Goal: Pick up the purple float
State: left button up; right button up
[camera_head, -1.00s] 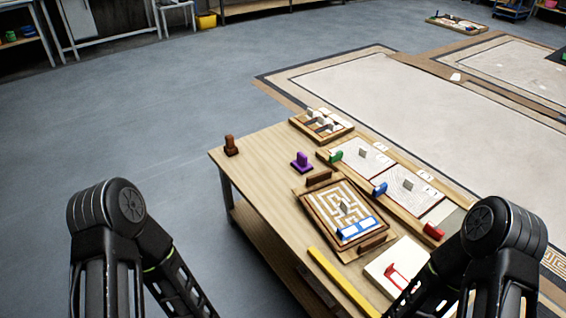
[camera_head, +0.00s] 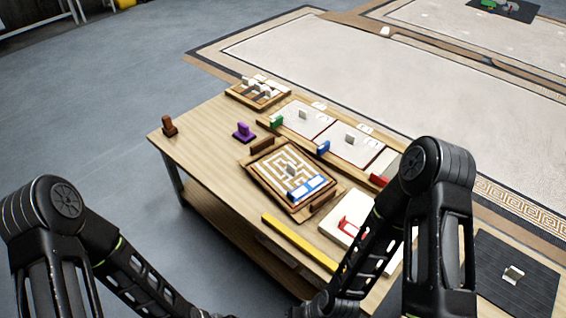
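The purple float (camera_head: 243,132) stands on the wooden table (camera_head: 205,140), left of centre. It has a flat base and an upright handle, and nothing covers it. My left arm comes in at the lower left and my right arm at the lower right, in front of the table. Both arms are well short of the float. Neither gripper's fingertips can be made out; the arms run down to the bottom edge of the picture.
A brown float (camera_head: 169,126) stands at the table's left corner. A maze board (camera_head: 262,192), a yellow bar (camera_head: 299,243) and a white board with a red tool (camera_head: 335,231) lie nearer. Green (camera_head: 276,122), blue (camera_head: 323,147) and red (camera_head: 379,180) blocks line the panel tray.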

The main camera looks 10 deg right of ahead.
aim_at(243, 134)
jog(key=z, duration=0.4)
jog(key=i+j+z, duration=0.15)
jog(key=j+z, duration=0.15)
jog(key=z, duration=0.2)
jog(key=j+z, duration=0.3)
jog(key=z, duration=0.15)
jog(key=j+z, duration=0.35)
jog(key=z, duration=0.15)
jog(key=j+z, duration=0.1)
jog(key=j, duration=0.45)
jog(key=k+j+z, duration=0.1)
jog(key=j, duration=0.45)
jog(key=j+z, duration=0.1)
jog(key=j, duration=0.45)
jog(key=k+j+z, duration=0.1)
jog(key=j, duration=0.45)
jog(key=k, duration=0.05)
